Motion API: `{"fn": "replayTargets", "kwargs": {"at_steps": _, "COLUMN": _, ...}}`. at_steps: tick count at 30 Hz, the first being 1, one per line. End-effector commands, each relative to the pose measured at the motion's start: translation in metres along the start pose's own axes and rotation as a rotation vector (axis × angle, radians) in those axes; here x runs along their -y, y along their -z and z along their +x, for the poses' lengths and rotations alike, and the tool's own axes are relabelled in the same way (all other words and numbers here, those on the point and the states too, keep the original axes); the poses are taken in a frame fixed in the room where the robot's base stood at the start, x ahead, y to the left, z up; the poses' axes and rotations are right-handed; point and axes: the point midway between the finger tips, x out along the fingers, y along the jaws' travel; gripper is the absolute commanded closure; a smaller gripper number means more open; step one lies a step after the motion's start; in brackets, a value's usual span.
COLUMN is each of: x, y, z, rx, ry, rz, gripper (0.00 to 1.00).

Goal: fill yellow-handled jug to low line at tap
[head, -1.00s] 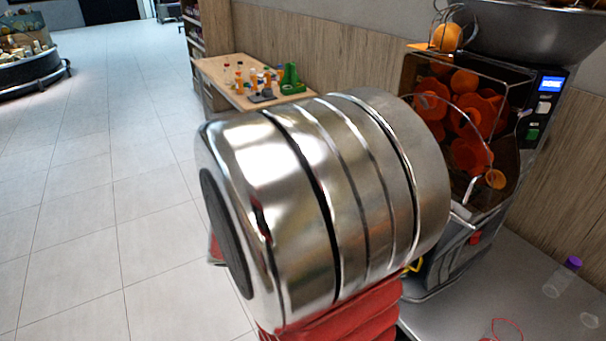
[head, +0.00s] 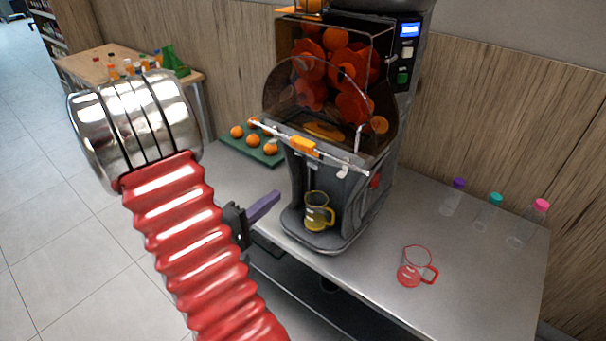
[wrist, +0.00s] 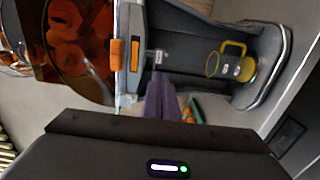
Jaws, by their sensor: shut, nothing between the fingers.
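The yellow-handled jug (head: 317,214) stands upright on the juicer's base, under its front, and looks yellow-tinted; I cannot make out its lines or level. It also shows sideways in the wrist view (wrist: 243,68). The juicer (head: 345,165) has an orange block (head: 303,147) on a pale bar across its front, also in the wrist view (wrist: 117,54). I cannot clearly make out a tap outlet. My gripper (head: 264,206) has purple fingers, shut and empty, left of the jug and apart from it. The fingers show in the wrist view (wrist: 163,98) too.
A red-handled jug (head: 414,268) stands on the steel counter (head: 380,300) right of the juicer. Several capped bottles (head: 488,212) line the back right. A green tray (head: 246,146) with several oranges lies left of the juicer. The counter between juicer and bottles is clear.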

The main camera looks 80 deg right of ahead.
Motion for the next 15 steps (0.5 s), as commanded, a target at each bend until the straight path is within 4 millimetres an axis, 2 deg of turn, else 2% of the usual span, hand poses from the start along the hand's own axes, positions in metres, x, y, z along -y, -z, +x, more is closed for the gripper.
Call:
{"fn": "replayTargets", "kwargs": {"at_steps": 8, "x": 0.000, "y": 0.000, "z": 0.004, "rx": 0.002, "ry": 0.001, "rz": 0.000, "gripper": 1.00}}
{"fn": "replayTargets", "kwargs": {"at_steps": 15, "x": 0.000, "y": -0.001, "z": 0.022, "rx": 0.004, "ry": 0.000, "rz": 0.000, "gripper": 1.00}}
